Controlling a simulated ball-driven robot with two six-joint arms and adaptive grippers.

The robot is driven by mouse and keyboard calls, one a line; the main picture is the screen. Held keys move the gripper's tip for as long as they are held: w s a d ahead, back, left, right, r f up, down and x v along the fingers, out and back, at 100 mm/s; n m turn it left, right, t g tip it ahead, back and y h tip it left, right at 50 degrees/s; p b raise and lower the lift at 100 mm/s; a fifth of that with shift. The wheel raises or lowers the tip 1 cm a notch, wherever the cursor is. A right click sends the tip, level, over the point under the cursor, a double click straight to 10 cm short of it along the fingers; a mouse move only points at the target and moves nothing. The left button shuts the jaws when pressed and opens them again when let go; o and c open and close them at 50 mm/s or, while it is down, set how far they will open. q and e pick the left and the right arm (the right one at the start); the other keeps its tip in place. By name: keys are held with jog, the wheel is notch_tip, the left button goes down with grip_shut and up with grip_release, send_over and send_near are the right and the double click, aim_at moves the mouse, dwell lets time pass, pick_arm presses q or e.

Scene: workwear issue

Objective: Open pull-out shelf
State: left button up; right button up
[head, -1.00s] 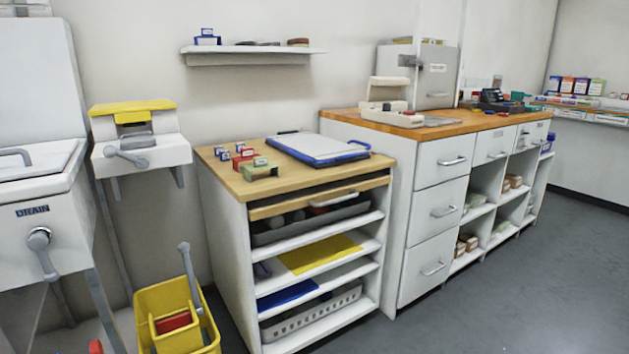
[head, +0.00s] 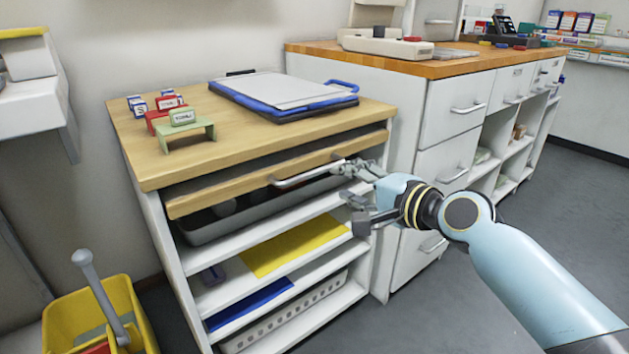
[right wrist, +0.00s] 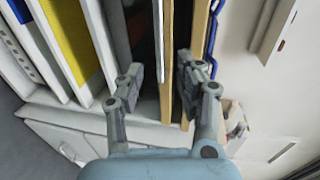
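The pull-out shelf (head: 235,191) is a thin wooden board just under the wooden top of a white cabinet. Its front looks about flush with the cabinet. A pale bar handle (head: 298,178) runs along its front. My right gripper (head: 354,188) is open at the handle's right end, its upper finger by the handle and its lower finger below. I cannot tell whether it touches. My left gripper is not in view.
On the cabinet top (head: 160,165) are a blue-edged clipboard (head: 290,92) and small labelled blocks on stands. Open shelves below hold a grey tray, yellow and blue sheets. A yellow bucket (head: 60,320) stands left; drawers (head: 455,108) stand right. Floor in front is clear.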

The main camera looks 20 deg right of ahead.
aim_at(317, 173)
jog(key=b+x, duration=0.2)
jog(key=x, duration=0.7)
jog(key=shift+f+b, duration=0.15)
jog(key=shift+b, duration=0.15)
jog(key=shift+w+a, duration=0.2)
jog(key=shift+w, duration=0.45)
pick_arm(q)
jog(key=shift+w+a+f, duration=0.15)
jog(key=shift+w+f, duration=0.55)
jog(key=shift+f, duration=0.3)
pick_arm(e)
jog(key=c, duration=0.6)
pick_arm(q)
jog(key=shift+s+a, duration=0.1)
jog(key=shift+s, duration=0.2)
pick_arm(e)
grip_shut()
